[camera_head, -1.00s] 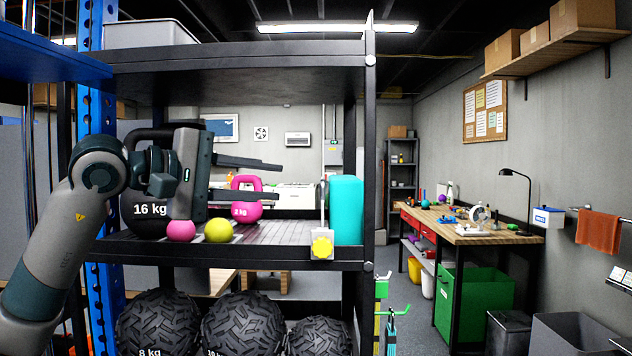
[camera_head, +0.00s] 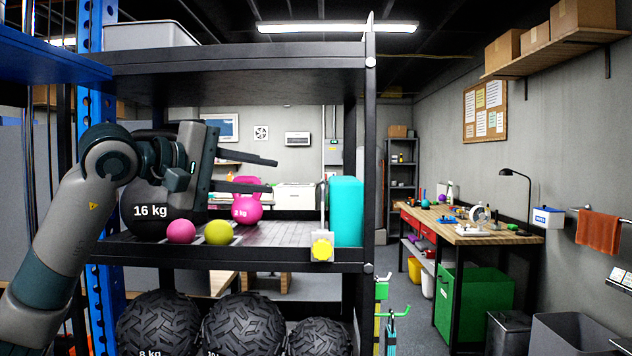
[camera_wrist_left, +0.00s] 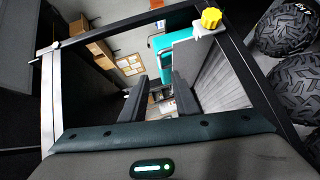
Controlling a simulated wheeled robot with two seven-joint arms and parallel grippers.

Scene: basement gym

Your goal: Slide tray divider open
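The tray divider (camera_head: 325,205) is a thin grey upright panel, seen nearly edge-on on the middle shelf. A yellow knob (camera_head: 321,250) sits on a pale block at its front end, by the shelf's front edge. In the left wrist view the knob (camera_wrist_left: 211,17) and the divider's flat face (camera_wrist_left: 190,60) show at the upper right. My left gripper (camera_head: 272,175) is open and empty, above the shelf and left of the divider, apart from it. Its two fingers (camera_wrist_left: 151,85) also show in the left wrist view. My right gripper is not in view.
A pink ball (camera_head: 181,231), a yellow-green ball (camera_head: 219,232), a black 16 kg kettlebell (camera_head: 145,215) and a pink kettlebell (camera_head: 247,208) stand left of the divider. A turquoise cylinder (camera_head: 346,210) stands right of it. The upper shelf (camera_head: 240,57) is overhead. Bare shelf lies left of the divider.

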